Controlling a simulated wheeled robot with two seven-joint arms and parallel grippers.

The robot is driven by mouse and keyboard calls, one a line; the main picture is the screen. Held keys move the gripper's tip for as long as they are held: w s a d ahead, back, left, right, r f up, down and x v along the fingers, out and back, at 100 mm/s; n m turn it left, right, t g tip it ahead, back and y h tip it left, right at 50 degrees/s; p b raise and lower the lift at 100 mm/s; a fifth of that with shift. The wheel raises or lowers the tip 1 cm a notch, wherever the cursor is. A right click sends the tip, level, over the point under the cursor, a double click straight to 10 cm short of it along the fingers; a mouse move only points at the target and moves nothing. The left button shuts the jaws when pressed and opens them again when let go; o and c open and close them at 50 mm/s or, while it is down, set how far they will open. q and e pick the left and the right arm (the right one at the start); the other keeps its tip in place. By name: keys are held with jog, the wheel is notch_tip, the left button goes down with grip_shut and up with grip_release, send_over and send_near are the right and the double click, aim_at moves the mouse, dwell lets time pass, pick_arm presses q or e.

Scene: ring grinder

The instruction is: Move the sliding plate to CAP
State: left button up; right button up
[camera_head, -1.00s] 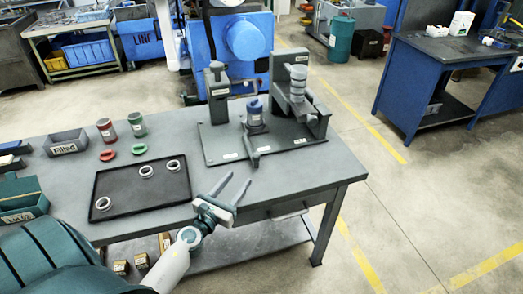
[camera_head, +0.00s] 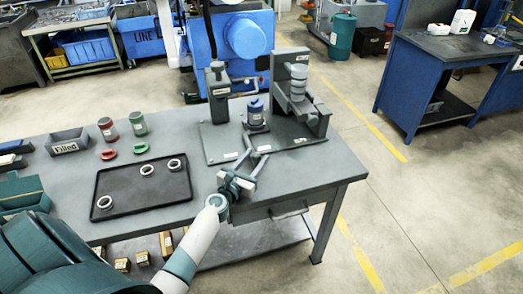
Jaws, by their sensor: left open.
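The ring grinder fixture stands on a grey base plate (camera_head: 215,146) at the back right of the table. The sliding plate (camera_head: 256,128) is a small dark plate carrying a blue-topped cup (camera_head: 255,108), with a handle (camera_head: 248,143) sticking out toward the front. It sits between the left post and the right press tower. Small white labels lie along the base plate's front; their words are too small to read. My left gripper (camera_head: 255,158) is open at the front edge of the base plate, its fingertips close to the handle. I cannot tell whether they touch it. My right gripper is not in view.
A black tray (camera_head: 142,210) with several white rings lies left of my left arm. Red and green containers (camera_head: 138,123), matching rings and a "Filled" bin (camera_head: 67,142) stand farther left. The left post (camera_head: 218,92) and press tower (camera_head: 300,95) flank the sliding plate.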

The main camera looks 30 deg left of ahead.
pick_arm(q)
jog(key=shift+w+a, duration=0.2)
jog(key=shift+w, duration=2.4)
jog(key=shift+c, duration=0.7)
grip_shut()
